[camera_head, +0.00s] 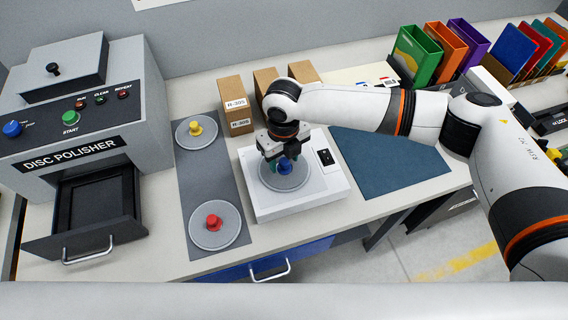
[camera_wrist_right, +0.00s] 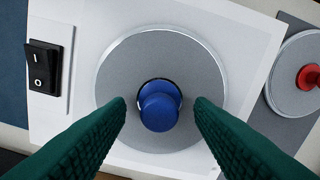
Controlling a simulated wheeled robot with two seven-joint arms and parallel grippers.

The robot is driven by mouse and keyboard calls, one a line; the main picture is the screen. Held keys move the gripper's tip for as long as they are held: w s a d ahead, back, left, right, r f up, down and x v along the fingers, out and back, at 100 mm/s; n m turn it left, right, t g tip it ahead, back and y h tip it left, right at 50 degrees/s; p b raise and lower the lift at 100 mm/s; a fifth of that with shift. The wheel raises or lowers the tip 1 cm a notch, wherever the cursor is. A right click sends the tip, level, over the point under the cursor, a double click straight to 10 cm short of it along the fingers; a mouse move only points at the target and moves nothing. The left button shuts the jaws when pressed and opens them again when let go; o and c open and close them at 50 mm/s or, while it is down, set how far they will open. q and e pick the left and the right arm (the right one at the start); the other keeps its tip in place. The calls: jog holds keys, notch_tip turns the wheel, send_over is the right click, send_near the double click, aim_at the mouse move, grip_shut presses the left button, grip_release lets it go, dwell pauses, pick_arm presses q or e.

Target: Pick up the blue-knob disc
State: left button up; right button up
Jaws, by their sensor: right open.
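The blue-knob disc (camera_head: 270,180) is a grey disc with a blue knob at its centre. It lies on a white box-like device (camera_head: 300,203) with a black rocker switch. My right gripper (camera_head: 280,163) is directly above it. In the right wrist view the blue knob (camera_wrist_right: 159,106) shows between the two green fingertips (camera_wrist_right: 159,108), with a gap on each side. The right gripper is open and holds nothing. My left gripper does not show.
On a grey mat (camera_head: 207,175) left of the device lie a yellow-knob disc (camera_head: 187,137) and a red-knob disc (camera_head: 202,234). The disc polisher (camera_head: 140,117) stands at far left with its drawer (camera_head: 120,226) open. Cardboard boxes (camera_head: 231,91) stand behind. A blue mat (camera_head: 385,172) at right is bare.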

jog(key=shift+f, duration=0.25)
jog(key=shift+r, duration=0.1)
grip_shut()
